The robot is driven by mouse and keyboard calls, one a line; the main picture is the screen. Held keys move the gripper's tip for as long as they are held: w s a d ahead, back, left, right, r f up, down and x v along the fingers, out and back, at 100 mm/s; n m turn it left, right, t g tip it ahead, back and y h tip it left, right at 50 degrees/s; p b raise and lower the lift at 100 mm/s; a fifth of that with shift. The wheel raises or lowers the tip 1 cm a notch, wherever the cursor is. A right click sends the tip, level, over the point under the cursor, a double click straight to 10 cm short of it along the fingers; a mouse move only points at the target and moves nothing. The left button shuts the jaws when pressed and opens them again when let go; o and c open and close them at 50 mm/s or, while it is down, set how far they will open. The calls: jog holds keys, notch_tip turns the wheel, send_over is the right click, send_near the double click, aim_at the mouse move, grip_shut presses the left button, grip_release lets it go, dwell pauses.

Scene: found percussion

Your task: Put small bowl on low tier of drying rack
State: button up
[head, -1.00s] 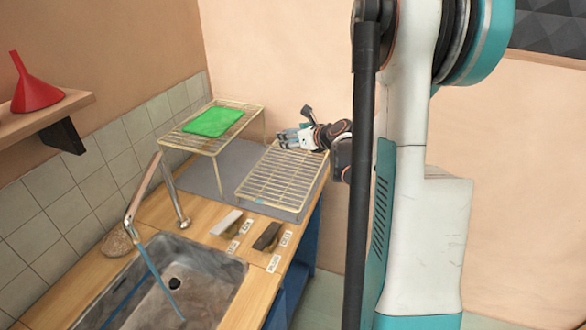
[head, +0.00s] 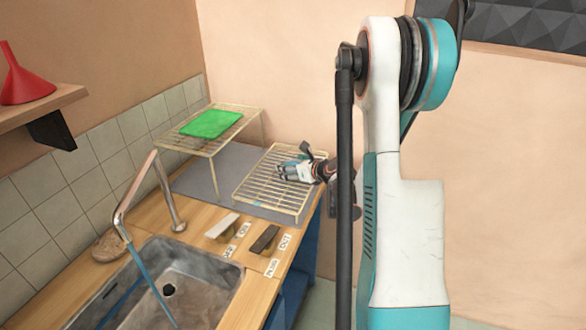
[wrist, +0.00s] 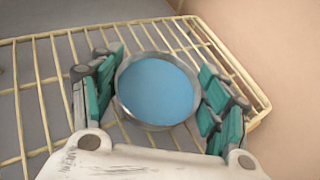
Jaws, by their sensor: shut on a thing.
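The small bowl (wrist: 158,90), round with a blue inside and a pale metallic rim, sits between the teal finger pads in the wrist view. My gripper (head: 283,168) is shut on it, with pads against both sides of the rim. The low tier (head: 258,188) of the drying rack is a cream wire grid. My gripper is over its far right part in the head view, and the wires (wrist: 38,105) show behind the bowl in the wrist view. I cannot tell whether the bowl touches them. The bowl is not clearly visible in the head view.
The rack's high tier (head: 180,138) stands to the left and holds a green board (head: 211,123). A grey mat (head: 195,183) lies under the rack. A sink (head: 205,268) with a tall faucet (head: 150,185) is nearer. Most of the low tier looks clear.

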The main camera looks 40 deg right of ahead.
jog(key=o, duration=1.1)
jog(key=shift+r, duration=0.2)
jog(key=p+v, duration=0.3)
jog(key=v, duration=0.9)
jog(key=shift+f, duration=0.1)
